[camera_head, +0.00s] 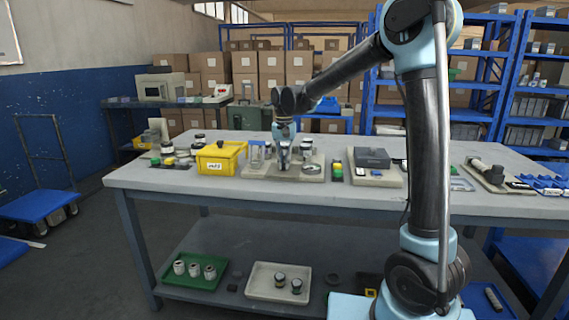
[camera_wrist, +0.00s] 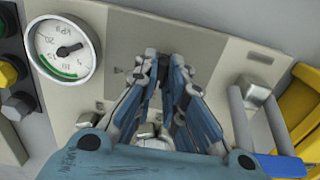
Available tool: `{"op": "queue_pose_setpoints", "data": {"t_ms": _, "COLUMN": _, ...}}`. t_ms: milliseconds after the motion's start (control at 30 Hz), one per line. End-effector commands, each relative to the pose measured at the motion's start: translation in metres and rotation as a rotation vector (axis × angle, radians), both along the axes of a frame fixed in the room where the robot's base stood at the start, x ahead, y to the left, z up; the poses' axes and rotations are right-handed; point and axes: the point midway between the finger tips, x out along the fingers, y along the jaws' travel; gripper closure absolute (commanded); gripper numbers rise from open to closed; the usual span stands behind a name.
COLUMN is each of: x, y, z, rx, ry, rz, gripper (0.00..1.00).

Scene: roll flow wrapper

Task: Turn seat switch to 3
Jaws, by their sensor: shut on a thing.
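My gripper (camera_head: 284,155) points down over a beige panel (camera_head: 258,170) on the grey table. In the wrist view my gripper (camera_wrist: 164,64) has its blue-grey fingers drawn together at the panel (camera_wrist: 205,50). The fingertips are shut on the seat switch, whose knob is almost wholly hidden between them. Small marks show on the panel left of the tips, too small to read. The switch's pointer and setting cannot be seen. A round white gauge (camera_wrist: 65,48) with a green band sits on the panel to the left of the fingers.
A metal handle (camera_wrist: 246,115) rises to the right of the fingers, with a yellow box (camera_head: 218,158) beyond it. Yellow and dark buttons (camera_wrist: 12,75) lie left of the gauge. A dark box (camera_head: 372,158) stands right of the panel on the table.

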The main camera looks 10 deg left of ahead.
Motion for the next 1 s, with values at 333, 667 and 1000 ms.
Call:
{"op": "queue_pose_setpoints", "data": {"t_ms": 333, "x": 0.0, "y": 0.0, "z": 0.0, "rx": 0.0, "ry": -0.001, "rz": -0.001, "gripper": 0.69}}
{"op": "queue_pose_setpoints", "data": {"t_ms": 667, "x": 0.001, "y": 0.0, "z": 0.015, "rx": 0.0, "ry": 0.0, "rz": -0.001, "gripper": 0.69}}
{"op": "queue_pose_setpoints", "data": {"t_ms": 1000, "x": 0.001, "y": 0.0, "z": 0.078, "rx": 0.0, "ry": 0.0, "rz": -0.001, "gripper": 0.69}}
